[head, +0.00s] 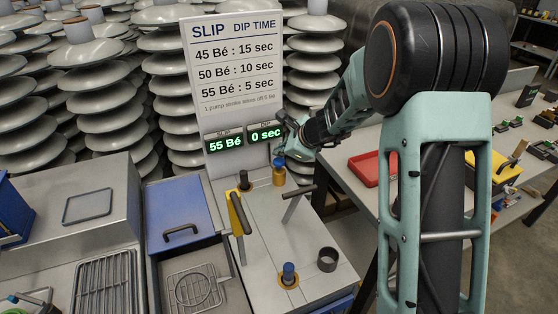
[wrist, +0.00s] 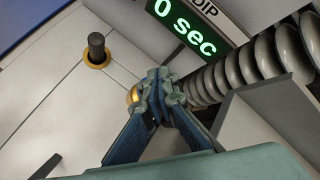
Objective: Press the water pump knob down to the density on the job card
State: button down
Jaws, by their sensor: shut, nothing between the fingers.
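My gripper (head: 281,157) is shut and empty, with its fingertips at or just above a blue-topped knob with a brass collar (head: 279,176) at the back of the steel bench. In the wrist view the shut fingertips (wrist: 160,85) hide most of that knob; only a bit of its brass collar (wrist: 131,96) shows. I cannot tell whether they touch. The slip display (head: 225,142) reads 55 Bé and the dip display (head: 266,133) reads 0 sec. The board (head: 237,70) lists 45, 50 and 55 Bé with dip times, with a line on pump strokes below. I cannot identify a separate job card.
A dark post in a brass ring (head: 244,181) stands left of the gripper, also in the wrist view (wrist: 96,46). Insulator stacks (head: 90,80) stand behind.

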aim_at(280, 161)
jog(key=shift+f, duration=0.1)
jog(key=shift+f+b, duration=0.3)
jog(key=shift+b, duration=0.25)
jog(key=shift+s+f+b, duration=0.1)
jog(key=shift+f+b, duration=0.8)
jog(key=shift+f, duration=0.05)
dwell(1.0)
jog(key=shift+r, duration=0.1)
jog(key=shift+r+p, duration=1.05)
jog(key=shift+r, duration=0.15)
notch_tip(280, 161, up, 5)
jog(key=p, duration=0.4)
jog(key=shift+r, duration=0.1)
